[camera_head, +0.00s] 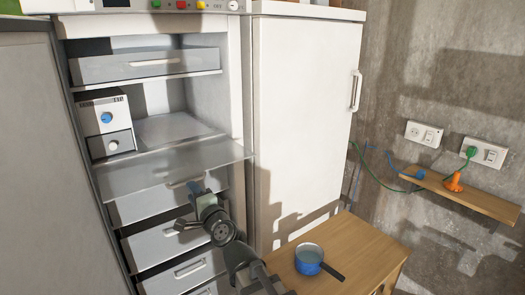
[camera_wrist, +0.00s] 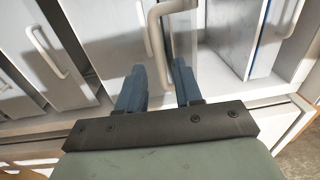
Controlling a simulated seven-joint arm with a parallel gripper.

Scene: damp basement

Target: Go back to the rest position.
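My gripper (camera_head: 197,190) is in front of the open white cabinet (camera_head: 246,110), near the front edge of a pulled-out translucent drawer or flap (camera_head: 150,177). In the wrist view, the two blue-grey fingers of my gripper (camera_wrist: 158,75) are spread apart. A pale looped handle (camera_wrist: 155,35) shows between and just beyond the fingertips; I cannot tell whether either finger touches it. I see nothing clamped between the fingers. My arm reaches up from the bottom of the head view.
A small box with a blue knob (camera_head: 106,117) stands inside the cabinet. More drawers (camera_head: 178,243) lie below. A tall white door or panel (camera_head: 300,120) is to the right. A blue pan (camera_head: 309,262) sits on a wooden table (camera_head: 365,245). A wall shelf (camera_head: 470,198) holds an orange object (camera_head: 454,184).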

